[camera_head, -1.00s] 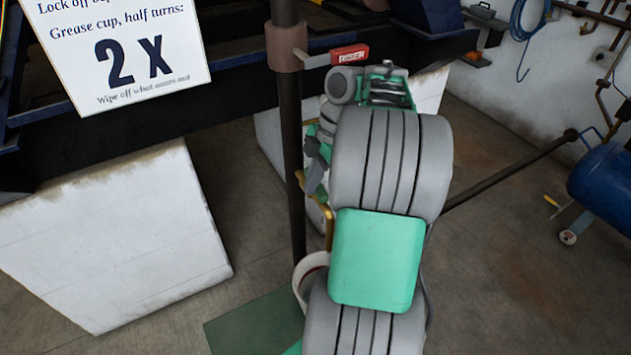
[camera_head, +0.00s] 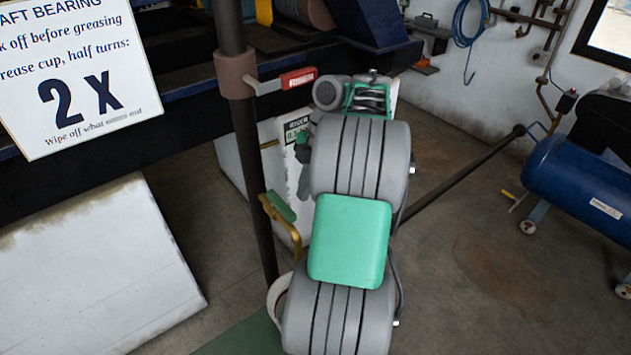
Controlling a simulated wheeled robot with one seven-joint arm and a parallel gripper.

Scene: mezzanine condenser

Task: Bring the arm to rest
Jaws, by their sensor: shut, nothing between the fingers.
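My arm fills the middle of the view, with grey ribbed links and a green cover, and it bends away from me toward the machine. My gripper (camera_head: 304,182) shows only as a small dark grey shape at the left side of the upper link, partly hidden by the arm. It is shut and I see nothing held in it. It appears in front of a white printed panel, and I cannot tell how far apart they are.
A dark upright post (camera_head: 250,160) with a red-tagged lever (camera_head: 298,78) stands close left of my arm. A brass-coloured bent handle (camera_head: 284,222) is beside it. A white sign (camera_head: 75,75) and white block (camera_head: 100,265) are left.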

